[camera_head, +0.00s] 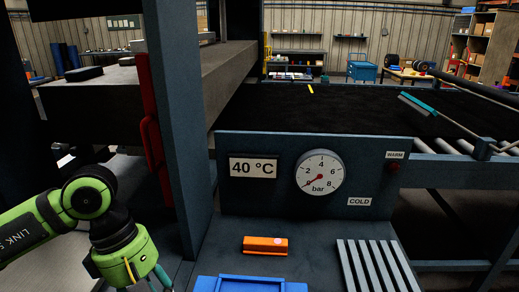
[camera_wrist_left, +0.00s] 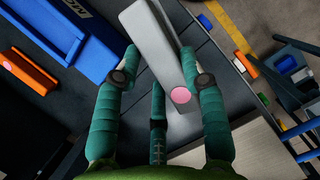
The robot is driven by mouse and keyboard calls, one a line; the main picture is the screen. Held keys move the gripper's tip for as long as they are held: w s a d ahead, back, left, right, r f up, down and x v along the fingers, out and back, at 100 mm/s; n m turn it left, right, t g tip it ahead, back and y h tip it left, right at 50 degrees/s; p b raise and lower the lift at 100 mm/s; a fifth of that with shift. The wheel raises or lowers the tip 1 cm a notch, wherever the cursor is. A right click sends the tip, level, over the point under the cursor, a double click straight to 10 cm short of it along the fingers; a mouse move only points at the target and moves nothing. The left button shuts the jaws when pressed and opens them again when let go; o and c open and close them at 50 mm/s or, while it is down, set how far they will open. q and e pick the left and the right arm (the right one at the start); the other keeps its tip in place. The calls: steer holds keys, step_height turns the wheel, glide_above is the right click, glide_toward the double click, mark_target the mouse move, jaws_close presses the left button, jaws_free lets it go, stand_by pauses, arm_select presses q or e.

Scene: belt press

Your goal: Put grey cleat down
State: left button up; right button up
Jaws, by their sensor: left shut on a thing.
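The grey cleat (camera_wrist_left: 155,38) is a long light-grey bar with a pink dot near one end, seen in the left wrist view. My left gripper (camera_wrist_left: 160,72) has its green fingers on both sides of the bar and is shut on it. In the head view my left gripper (camera_head: 147,282) is at the bottom left, cut by the lower edge. The cleat does not show in that view. I cannot tell from these frames whether the cleat touches a surface. My right gripper is not in view.
An orange block (camera_head: 265,245) with a pink dot lies on the dark bench, behind a blue tray (camera_head: 245,284). Both also show in the left wrist view, block (camera_wrist_left: 32,73) and tray (camera_wrist_left: 72,40). A slatted grey rack (camera_head: 372,265) is right. A blue-grey post (camera_head: 178,130) stands beside my arm.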

arm_select(q)
steer(key=m, duration=0.2)
steer(key=m+g, duration=0.1)
steer(key=m, duration=0.1)
steer(key=f+m+y, duration=0.1)
steer(key=m, duration=0.1)
steer(key=shift+w+a+m, duration=0.1)
steer(key=shift+w+m, duration=0.2)
steer(key=m, duration=0.2)
steer(key=m+y, duration=0.1)
steer(key=m, duration=0.1)
steer(key=f+m+g+y, duration=0.1)
steer(key=m, duration=0.1)
steer(key=shift+w+a+m, duration=0.3)
steer(key=shift+w, duration=0.05)
